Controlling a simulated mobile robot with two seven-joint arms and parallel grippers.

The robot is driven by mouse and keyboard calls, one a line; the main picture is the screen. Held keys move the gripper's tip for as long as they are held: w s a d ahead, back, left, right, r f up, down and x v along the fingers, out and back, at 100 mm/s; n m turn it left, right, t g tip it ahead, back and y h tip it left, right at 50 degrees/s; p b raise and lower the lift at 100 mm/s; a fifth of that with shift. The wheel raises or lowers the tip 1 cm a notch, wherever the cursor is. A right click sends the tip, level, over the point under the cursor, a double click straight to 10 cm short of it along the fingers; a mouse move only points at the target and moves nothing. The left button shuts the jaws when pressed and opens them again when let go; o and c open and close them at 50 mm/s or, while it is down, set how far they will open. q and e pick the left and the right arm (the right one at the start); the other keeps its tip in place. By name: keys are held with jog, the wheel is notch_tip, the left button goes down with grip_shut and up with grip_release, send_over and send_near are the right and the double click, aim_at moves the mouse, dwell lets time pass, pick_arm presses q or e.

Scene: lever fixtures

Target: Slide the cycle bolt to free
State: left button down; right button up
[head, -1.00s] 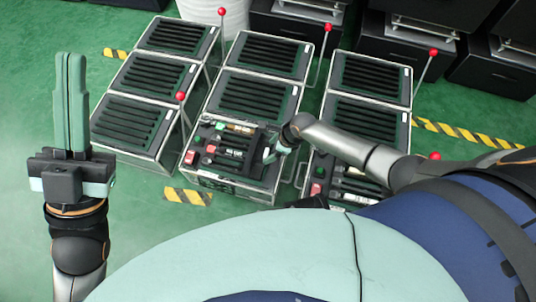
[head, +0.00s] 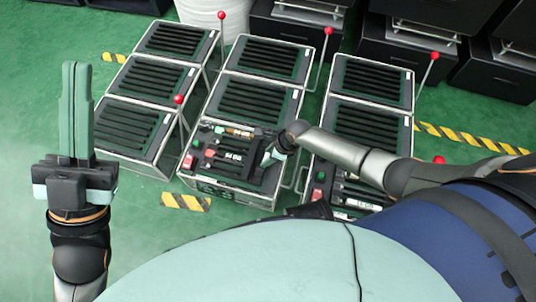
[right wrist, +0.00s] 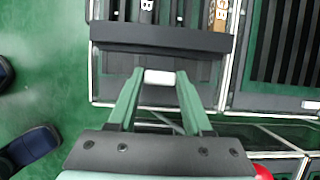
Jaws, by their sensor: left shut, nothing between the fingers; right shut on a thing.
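The middle fixture's open front panel (head: 222,179) holds dark rods with white lettering, red and green blocks and an orange-brown rod (head: 238,132). My right gripper (head: 270,154) reaches its right side. In the right wrist view my right gripper (right wrist: 159,78) is shut on a small white piece (right wrist: 159,77), beside a dark bar (right wrist: 158,38) with the lettered rods beyond it. I cannot tell from the pictures whether this white piece belongs to the cycle bolt. My left gripper (head: 77,112) is shut and empty, pointing up over the floor at the left.
Slatted panels lie behind and on both sides, with red-knobbed levers such as this one (head: 179,99) standing between them. A similar open panel (head: 345,190) is at the right. Dark cabinets (head: 497,76) stand at the back. Green floor (head: 140,215) is free at the left.

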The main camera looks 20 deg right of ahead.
grip_shut()
dwell(0.8)
